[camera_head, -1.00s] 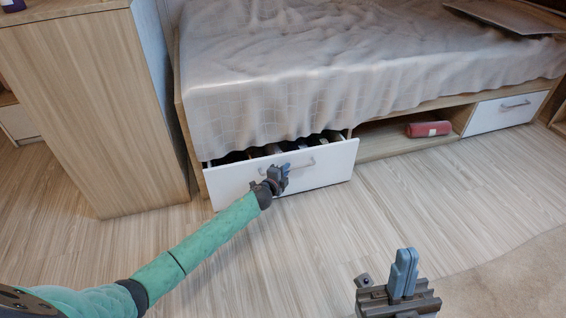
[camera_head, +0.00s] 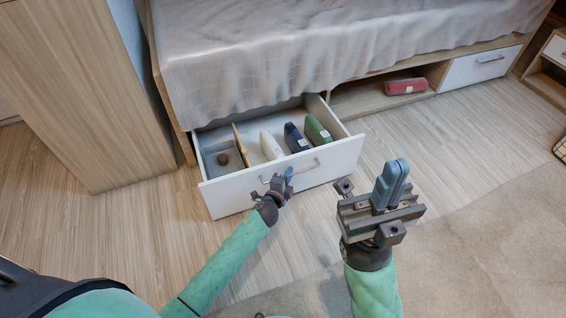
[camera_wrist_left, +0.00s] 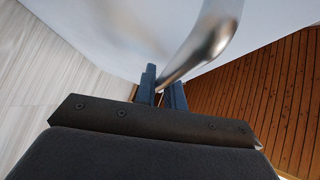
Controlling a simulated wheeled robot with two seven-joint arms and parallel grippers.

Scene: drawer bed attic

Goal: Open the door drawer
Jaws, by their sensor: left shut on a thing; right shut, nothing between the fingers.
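The white drawer (camera_head: 240,196) under the bed stands pulled well out, and its inside shows. Its metal handle (camera_head: 306,167) runs across the front panel. My left gripper (camera_head: 287,176) is at the left part of the handle and shut on it. In the left wrist view the silver handle (camera_wrist_left: 207,40) runs down between the blue fingers (camera_wrist_left: 160,90). My right gripper (camera_head: 391,184) is shut and empty, raised over the floor to the right of the drawer.
The drawer holds a small brown round thing (camera_head: 223,158), a wooden divider (camera_head: 240,146) and white, dark blue and green items. A red case (camera_head: 405,86) lies in the open shelf beside a closed white drawer (camera_head: 478,66). A wooden cabinet (camera_head: 65,90) stands at left. Floor in front is clear.

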